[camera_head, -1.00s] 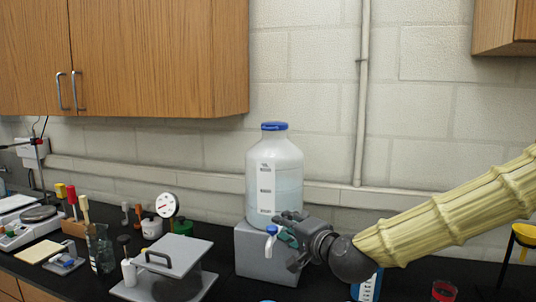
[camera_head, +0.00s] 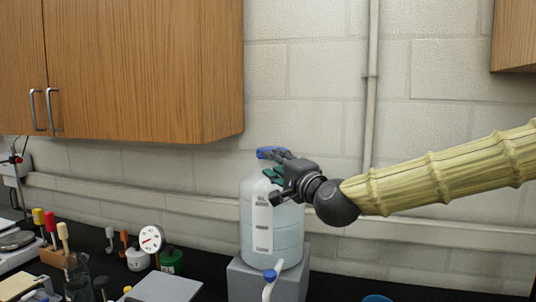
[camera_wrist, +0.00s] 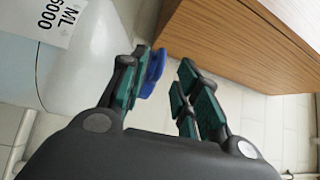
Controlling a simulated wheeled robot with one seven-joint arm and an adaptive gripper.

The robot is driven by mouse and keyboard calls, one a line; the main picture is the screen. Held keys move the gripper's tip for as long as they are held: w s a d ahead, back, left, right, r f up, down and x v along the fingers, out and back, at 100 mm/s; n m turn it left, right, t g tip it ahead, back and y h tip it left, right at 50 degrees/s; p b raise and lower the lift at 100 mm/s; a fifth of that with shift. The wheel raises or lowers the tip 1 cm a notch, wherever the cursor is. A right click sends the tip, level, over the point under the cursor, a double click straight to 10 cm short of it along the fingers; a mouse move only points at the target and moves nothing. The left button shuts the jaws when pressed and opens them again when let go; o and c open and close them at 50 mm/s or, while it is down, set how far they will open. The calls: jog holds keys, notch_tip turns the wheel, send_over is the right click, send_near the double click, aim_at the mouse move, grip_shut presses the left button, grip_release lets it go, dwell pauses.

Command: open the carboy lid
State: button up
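The carboy (camera_head: 285,237) is a large translucent bottle of clear liquid with a white label, upright on a grey block. Its blue lid (camera_head: 265,153) is at the top, partly hidden by my gripper in the head view. My gripper (camera_head: 271,184) is at the carboy's neck and shoulder, in front of it and to the right. In the wrist view, my gripper (camera_wrist: 163,88) is open, with green pads apart. The blue lid (camera_wrist: 155,72) shows beside and partly behind the left finger. I cannot tell whether they touch. The carboy's shoulder (camera_wrist: 88,60) is at the left.
The grey block (camera_head: 293,284) raises the carboy above the black bench. A blue-handled spigot (camera_head: 269,277) is at its lower front. A dial gauge (camera_head: 151,239) and a green container (camera_head: 171,260) stand left. Wooden cabinets (camera_head: 145,70) hang above left, a pipe (camera_head: 370,100) runs up the wall.

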jog(key=shift+p+x, duration=0.65)
jog(key=shift+x, duration=1.45)
jog(key=shift+c, duration=0.5)
grip_shut()
